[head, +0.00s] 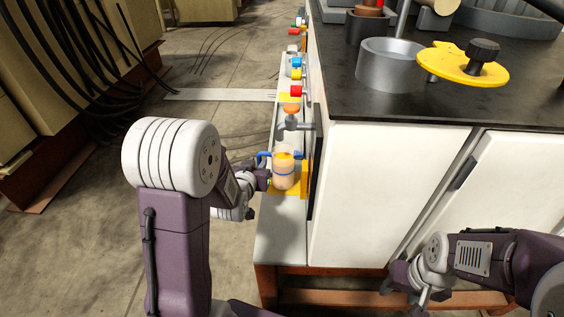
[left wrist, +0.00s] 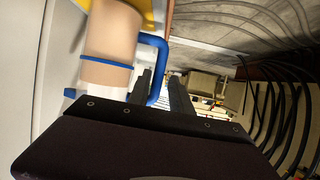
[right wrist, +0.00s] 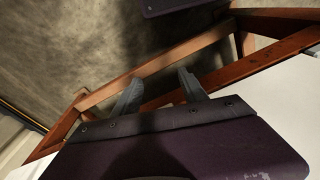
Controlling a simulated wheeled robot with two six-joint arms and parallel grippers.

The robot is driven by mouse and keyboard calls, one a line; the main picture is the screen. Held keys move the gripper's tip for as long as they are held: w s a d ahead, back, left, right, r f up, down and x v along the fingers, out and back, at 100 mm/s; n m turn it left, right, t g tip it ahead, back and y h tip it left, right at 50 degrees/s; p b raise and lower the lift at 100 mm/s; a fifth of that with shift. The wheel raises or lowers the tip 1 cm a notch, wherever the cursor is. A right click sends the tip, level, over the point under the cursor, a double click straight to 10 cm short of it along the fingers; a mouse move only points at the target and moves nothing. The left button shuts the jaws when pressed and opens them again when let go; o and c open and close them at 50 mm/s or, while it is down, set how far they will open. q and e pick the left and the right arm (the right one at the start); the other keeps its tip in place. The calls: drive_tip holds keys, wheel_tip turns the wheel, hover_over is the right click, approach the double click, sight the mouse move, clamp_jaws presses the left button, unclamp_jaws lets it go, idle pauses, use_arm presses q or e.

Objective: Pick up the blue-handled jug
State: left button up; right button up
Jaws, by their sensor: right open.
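The blue-handled jug (head: 284,174) is a pale tan cylinder with a blue band. It stands upright on a yellow patch of the narrow ledge beside the white cabinet. Its blue handle (left wrist: 157,68) points left in the head view. My left gripper (head: 262,178) is at the handle side of the jug. In the left wrist view my left gripper's fingers (left wrist: 161,92) are apart, with the handle's upright part showing between them; I cannot tell whether either finger touches it. My right gripper (head: 405,287) is open and empty, low in front of the cabinet; its fingers (right wrist: 160,92) are spread in the right wrist view.
The white cabinet (head: 375,190) with a dark top stands right of the jug. A grey pipe fitting (head: 293,126) and several coloured fittings line the ledge behind it. A reddish-brown frame (right wrist: 240,70) is near my right gripper. Black hoses (head: 85,60) hang at left; floor between is open.

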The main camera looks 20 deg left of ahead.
use_arm(q)
drive_tip(key=shift+w+f, duration=0.1)
drive_tip(key=shift+f, duration=0.1)
drive_tip(key=b+x, duration=0.3)
drive_tip(key=x, duration=0.2)
drive_tip(key=shift+d, duration=0.2)
clamp_jaws()
drive_tip(key=shift+r, duration=0.15)
idle(0.8)
